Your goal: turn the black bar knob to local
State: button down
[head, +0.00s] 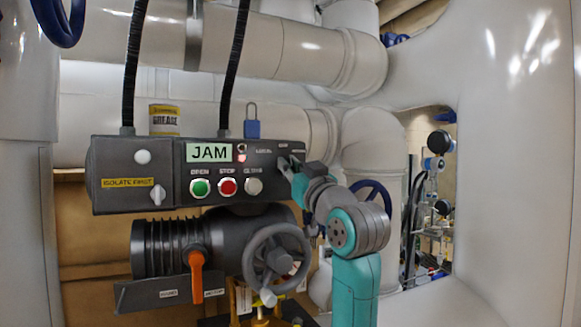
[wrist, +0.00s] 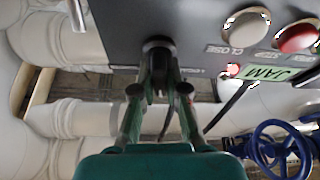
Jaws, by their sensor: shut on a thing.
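The black bar knob (wrist: 157,44) is on the right part of the dark control box (head: 160,150). In the wrist view it shows between the tips of my gripper (wrist: 158,80), and the fingers close on it from both sides. In the head view my gripper (head: 289,166) reaches the box face from the right and hides most of the knob. A small label, partly covered, shows beside the knob in the wrist view. I cannot tell which way the bar points.
The box has a green button (head: 200,188), a red button (head: 228,187), a pale button (head: 254,186) and a display reading JAM (head: 209,152). A grey handwheel (head: 277,257) and an orange lever (head: 196,274) are below. White pipes surround the box.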

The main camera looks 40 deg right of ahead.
jog(key=n+y, duration=0.2)
jog(key=n, duration=0.1)
jog(key=n+y, duration=0.2)
jog(key=n, duration=0.2)
jog(key=shift+w+f+n, duration=0.1)
jog(key=shift+n, duration=0.2)
jog(key=n+y, duration=0.1)
jog(key=n, duration=0.2)
jog(key=n+g+y, duration=0.1)
jog(key=n, duration=0.1)
jog(key=shift+a+n, duration=0.1)
jog(key=shift+n, duration=0.3)
jog(key=shift+f, duration=0.1)
jog(key=c, duration=1.2)
grip_release()
jog(key=v, duration=1.2)
jog(key=shift+r, duration=0.2)
